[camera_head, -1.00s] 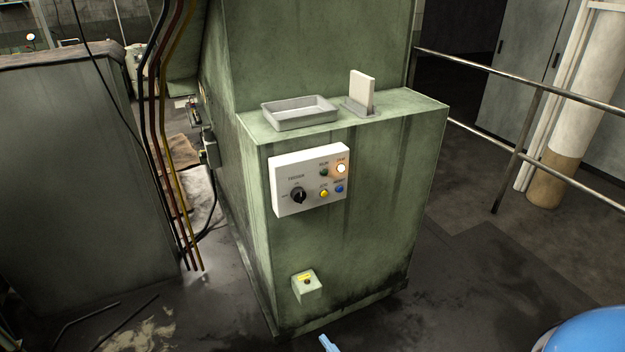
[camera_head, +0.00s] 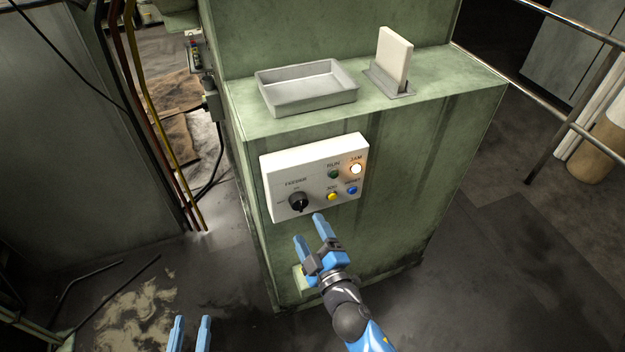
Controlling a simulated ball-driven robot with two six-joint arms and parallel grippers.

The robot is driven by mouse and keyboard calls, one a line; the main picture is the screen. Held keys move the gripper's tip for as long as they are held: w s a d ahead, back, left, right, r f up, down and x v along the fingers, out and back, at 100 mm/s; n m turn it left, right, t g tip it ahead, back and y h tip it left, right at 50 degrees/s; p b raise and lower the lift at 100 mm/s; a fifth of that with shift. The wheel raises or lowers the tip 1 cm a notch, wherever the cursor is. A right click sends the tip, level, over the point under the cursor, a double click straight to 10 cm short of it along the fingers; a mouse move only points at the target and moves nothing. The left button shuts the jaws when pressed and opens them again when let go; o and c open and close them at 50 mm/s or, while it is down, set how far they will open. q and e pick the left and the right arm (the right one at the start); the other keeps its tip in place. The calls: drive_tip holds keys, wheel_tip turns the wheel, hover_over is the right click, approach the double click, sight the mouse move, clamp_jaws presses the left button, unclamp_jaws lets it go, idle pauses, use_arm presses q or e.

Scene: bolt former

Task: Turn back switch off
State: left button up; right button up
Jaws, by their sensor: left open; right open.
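A white control panel (camera_head: 277,172) is on the green machine's front. It has a black rotary knob (camera_head: 299,203) under a label that seems to read FEEDER. I cannot tell its setting for sure. To its right are a lit JAM lamp (camera_head: 356,169), a dark green RUN lamp (camera_head: 334,174), a yellow button (camera_head: 332,197) and a blue button (camera_head: 352,190). My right gripper (camera_head: 310,229) is open and empty, fingertips just below the panel, near the knob. My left gripper (camera_head: 190,320) is open and empty at the bottom edge, well below the panel.
A grey tray (camera_head: 309,104) and a white upright block in a holder (camera_head: 394,58) stand on the machine's ledge. A small box (camera_head: 299,281) is partly hidden behind my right gripper. More controls (camera_head: 196,58) show on the machine's left side, beside hanging cables (camera_head: 153,100). A railing is at right.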

sight(301, 207)
drive_tip(key=shift+h, duration=0.3)
drive_tip(key=x, duration=0.2)
drive_tip(key=p+x, duration=0.1)
drive_tip(key=x, duration=0.1)
drive_tip(key=p+x, duration=0.1)
drive_tip(key=shift+w+d+r, duration=0.1)
drive_tip(key=shift+w+d, duration=0.05)
drive_tip(key=shift+w, duration=0.3)
drive_tip(key=w, duration=0.2)
drive_tip(key=f, duration=0.1)
drive_tip(key=shift+w+a+m, duration=0.4)
drive_tip(key=shift+m+b, duration=0.55)
drive_tip(key=shift+m, duration=0.45)
drive_tip(key=m+b, duration=0.1)
drive_tip(key=m, duration=0.2)
drive_tip(key=shift+s, duration=0.15)
drive_tip(key=m+b, duration=0.2)
drive_tip(key=m, duration=0.1)
drive_tip(key=shift+s, duration=0.1)
drive_tip(key=shift+r+m+b, duration=0.1)
drive_tip(key=shift+m+b, duration=0.7)
drive_tip(key=shift+m, duration=0.2)
